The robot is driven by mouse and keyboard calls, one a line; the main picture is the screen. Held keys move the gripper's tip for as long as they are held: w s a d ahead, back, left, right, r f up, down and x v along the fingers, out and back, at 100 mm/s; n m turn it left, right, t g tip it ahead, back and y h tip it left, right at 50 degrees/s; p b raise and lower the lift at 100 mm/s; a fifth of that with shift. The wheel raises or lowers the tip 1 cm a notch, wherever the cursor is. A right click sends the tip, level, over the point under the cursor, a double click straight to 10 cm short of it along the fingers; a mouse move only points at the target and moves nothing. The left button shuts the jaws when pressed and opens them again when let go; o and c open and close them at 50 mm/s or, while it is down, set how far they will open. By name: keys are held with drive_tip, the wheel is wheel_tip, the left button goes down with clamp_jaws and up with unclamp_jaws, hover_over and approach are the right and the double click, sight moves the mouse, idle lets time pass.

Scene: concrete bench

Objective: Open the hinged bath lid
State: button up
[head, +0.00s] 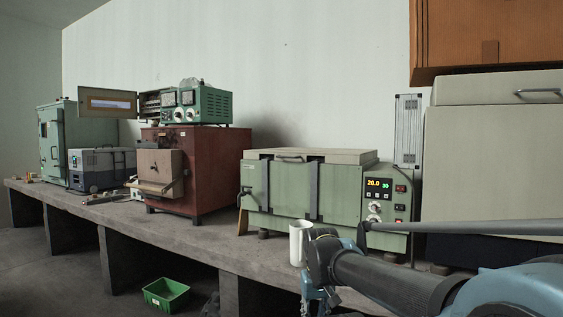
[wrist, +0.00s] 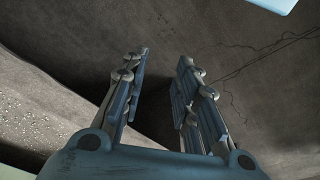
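The bath (head: 280,192) is a pale green box on the bench with a lit display on its right front. Its flat, pale hinged lid (head: 325,155) lies shut on top, with a small handle (head: 290,159) at the front edge. My gripper (head: 317,302) hangs low in front of the bath, below the lid and near the bench edge; it is small and partly hidden in the head view. In the wrist view my gripper (wrist: 163,58) is open, with both fingers apart and nothing between them. Neither bath nor lid can be made out there.
A white mug (head: 298,243) stands in front of the bath, close to my gripper. A large pale chest (head: 490,150) is right of the bath, beneath an orange-brown cabinet (head: 485,35). A dark red furnace (head: 215,165) stands left. A green bin (head: 166,294) is below the bench (head: 120,213).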

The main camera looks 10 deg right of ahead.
drive_tip(key=w+d+r+n+t+h, duration=0.2)
drive_tip(key=w+r+n+h, duration=0.1)
drive_tip(key=w+r, duration=0.85)
drive_tip(key=w+d+r+n+t+h, duration=0.15)
drive_tip(key=w+r+h, duration=0.25)
drive_tip(key=w+r, duration=0.8)
drive_tip(key=w+a+r+n+t+h, duration=0.1)
drive_tip(key=w+a+r+n+t, duration=0.2)
drive_tip(key=w+a+r, duration=0.55)
drive_tip(key=w+a+r+n+t+h, duration=0.1)
drive_tip(key=w+a+r+n+t, duration=0.4)
drive_tip(key=w+r, duration=0.65)
drive_tip(key=shift+m+g, duration=0.55)
drive_tip(key=shift+m, duration=0.4)
drive_tip(key=x, duration=1.6)
drive_tip(key=shift+w+r, duration=0.25)
drive_tip(key=shift+r, duration=0.05)
drive_tip(key=shift+c, duration=0.3)
clamp_jaws()
